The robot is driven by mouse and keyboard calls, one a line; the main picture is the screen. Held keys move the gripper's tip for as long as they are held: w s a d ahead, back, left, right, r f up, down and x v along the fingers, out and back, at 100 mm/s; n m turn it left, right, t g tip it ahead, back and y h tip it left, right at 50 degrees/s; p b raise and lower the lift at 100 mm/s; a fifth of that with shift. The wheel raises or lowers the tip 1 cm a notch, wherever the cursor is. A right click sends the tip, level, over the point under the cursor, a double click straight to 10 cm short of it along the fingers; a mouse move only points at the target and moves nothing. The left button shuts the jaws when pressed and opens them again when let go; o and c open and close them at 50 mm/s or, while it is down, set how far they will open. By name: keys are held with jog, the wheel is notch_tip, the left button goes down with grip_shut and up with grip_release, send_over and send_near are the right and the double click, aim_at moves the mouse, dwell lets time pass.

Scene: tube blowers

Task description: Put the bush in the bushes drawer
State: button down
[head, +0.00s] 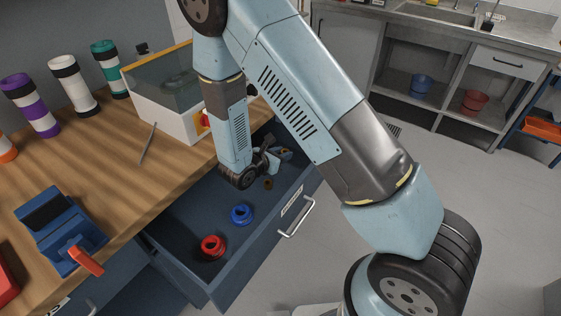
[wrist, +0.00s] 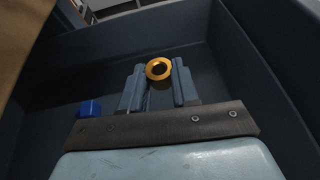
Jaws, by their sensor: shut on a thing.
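The bush (wrist: 159,69), a gold-yellow ring, sits between the two fingers of my gripper (wrist: 158,67) in the wrist view. My gripper is shut on it. In the head view my gripper (head: 268,163) is low inside the open drawer (head: 185,262), at its far end. A small brownish ring shows just below the gripper there; I cannot tell whether it is the held bush. Whether the held bush touches the drawer floor is not clear. The drawer front has a label, too small to read.
In the drawer lie a red bush (head: 212,247) and a blue bush (head: 241,214). The workbench (head: 120,180) beside it carries a blue vise (head: 62,232), a clear-lidded box (head: 170,95) and several banded tubes. The drawer walls stand close around my gripper.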

jog(key=shift+w+f, duration=0.45)
jog(key=shift+f, duration=1.6)
jog(key=shift+f, duration=0.6)
jog(key=c, duration=0.8)
grip_release()
jog(key=shift+c, duration=0.2)
jog(key=shift+w+r, duration=0.1)
jog(key=shift+a+r, duration=0.15)
jog(key=shift+r, duration=0.45)
jog(key=v, duration=1.1)
jog(key=shift+s+a+r, duration=0.2)
jog(key=shift+s, duration=0.1)
